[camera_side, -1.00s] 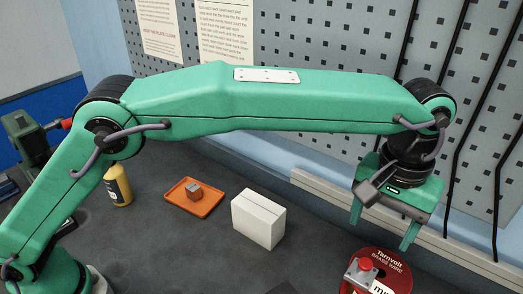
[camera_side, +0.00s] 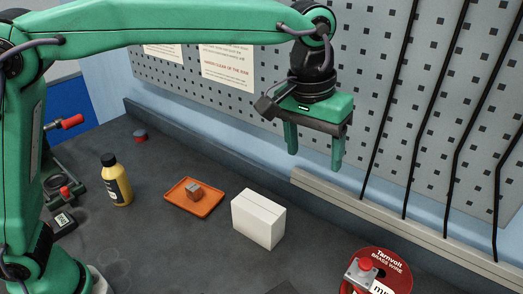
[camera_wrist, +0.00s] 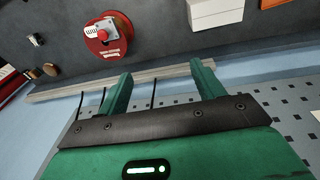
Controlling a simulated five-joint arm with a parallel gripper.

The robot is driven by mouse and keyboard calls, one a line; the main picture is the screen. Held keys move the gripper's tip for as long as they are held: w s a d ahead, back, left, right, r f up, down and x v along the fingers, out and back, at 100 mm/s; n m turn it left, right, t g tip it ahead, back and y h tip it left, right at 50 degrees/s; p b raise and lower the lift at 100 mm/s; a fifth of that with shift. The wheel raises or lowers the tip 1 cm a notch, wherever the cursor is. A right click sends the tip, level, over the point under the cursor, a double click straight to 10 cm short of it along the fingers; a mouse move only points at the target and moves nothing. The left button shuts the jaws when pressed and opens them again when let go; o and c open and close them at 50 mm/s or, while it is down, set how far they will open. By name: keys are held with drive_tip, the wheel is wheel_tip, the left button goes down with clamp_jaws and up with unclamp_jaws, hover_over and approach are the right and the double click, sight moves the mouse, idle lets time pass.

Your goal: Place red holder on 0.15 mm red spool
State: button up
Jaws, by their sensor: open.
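A red spool (camera_side: 397,257) labelled Tarnvolt brass wire lies at the bottom right of the side view, partly cut off. It also shows at the top left of the wrist view (camera_wrist: 123,46). A metal holder with a red knob (camera_side: 365,265) sits on top of the spool. A white label beside it is cut off, so the wire size cannot be read in full. My gripper (camera_side: 314,160) is open and empty, high above the bench and well clear of the spool, up and to its left. Its two spread fingers show in the wrist view (camera_wrist: 161,70).
A white box (camera_side: 259,219) stands left of the spool. An orange tray (camera_side: 178,205) holds a small brown block (camera_side: 194,192). A pegboard (camera_side: 375,90) with hanging black rods rises behind.

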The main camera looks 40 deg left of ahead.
drive_tip(key=s+a+r+t, duration=0.1)
drive_tip(key=s+a+r, duration=0.1)
drive_tip(key=a, duration=0.8)
drive_tip(key=s+a+f+t, duration=0.1)
drive_tip(key=s+a+f, duration=0.2)
drive_tip(key=s+a, duration=0.5)
drive_tip(key=s+a+f+t, duration=0.2)
drive_tip(key=s+a+f, duration=0.1)
drive_tip(key=s+a, duration=0.5)
drive_tip(key=a, duration=0.3)
drive_tip(key=shift+s+a+f+y, duration=0.25)
drive_tip(key=shift+a+f+y, duration=0.05)
drive_tip(key=shift+f+y, duration=0.1)
